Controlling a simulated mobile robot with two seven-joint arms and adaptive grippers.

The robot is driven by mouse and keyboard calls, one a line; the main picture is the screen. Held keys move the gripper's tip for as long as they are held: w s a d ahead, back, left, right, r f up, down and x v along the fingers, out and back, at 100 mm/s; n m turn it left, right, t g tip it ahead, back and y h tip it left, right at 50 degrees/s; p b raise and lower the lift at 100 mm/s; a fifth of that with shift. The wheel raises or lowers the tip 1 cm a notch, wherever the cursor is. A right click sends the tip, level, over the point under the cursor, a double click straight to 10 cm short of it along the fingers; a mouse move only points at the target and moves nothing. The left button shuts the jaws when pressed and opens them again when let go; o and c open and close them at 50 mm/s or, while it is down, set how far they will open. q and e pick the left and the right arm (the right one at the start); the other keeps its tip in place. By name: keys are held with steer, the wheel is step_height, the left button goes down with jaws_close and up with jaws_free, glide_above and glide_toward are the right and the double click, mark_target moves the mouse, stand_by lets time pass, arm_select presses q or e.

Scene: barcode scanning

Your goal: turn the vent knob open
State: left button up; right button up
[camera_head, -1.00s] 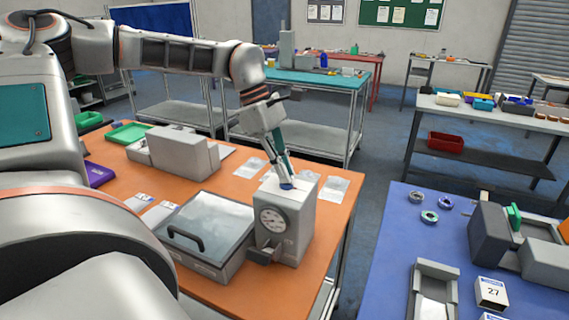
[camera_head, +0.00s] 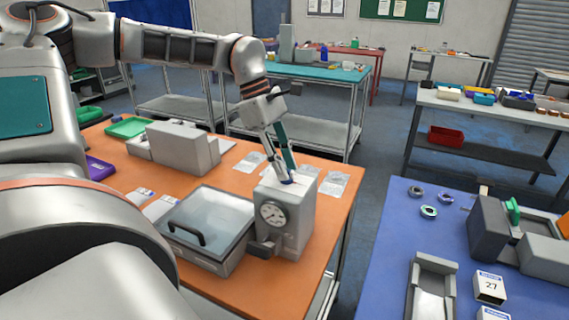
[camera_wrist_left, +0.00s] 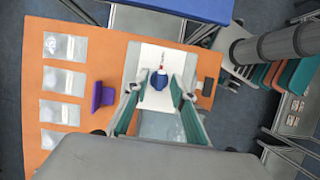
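A light grey box (camera_head: 287,225) with a round dial gauge (camera_head: 273,214) on its front stands near the right edge of the orange table. The vent knob on its top shows in the left wrist view as a small blue knob (camera_wrist_left: 159,81) with a red mark beyond it. My left gripper (camera_head: 287,180) points down over the box top. In the left wrist view its two teal fingers (camera_wrist_left: 156,86) stand apart on either side of the knob, with visible gaps. In the head view the fingers largely hide the knob. My right gripper is not in view.
A lidded case (camera_head: 208,229) with a black handle stands left of the box. A grey block-shaped unit (camera_head: 183,147) and a green tray (camera_head: 128,127) lie farther back. Flat clear bags (camera_wrist_left: 63,79) and a purple object (camera_wrist_left: 103,96) lie beside the box. A blue table (camera_head: 395,235) is to the right.

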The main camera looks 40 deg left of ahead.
arm_select(q)
steer(key=v, duration=1.2)
steer(key=shift+s, duration=0.1)
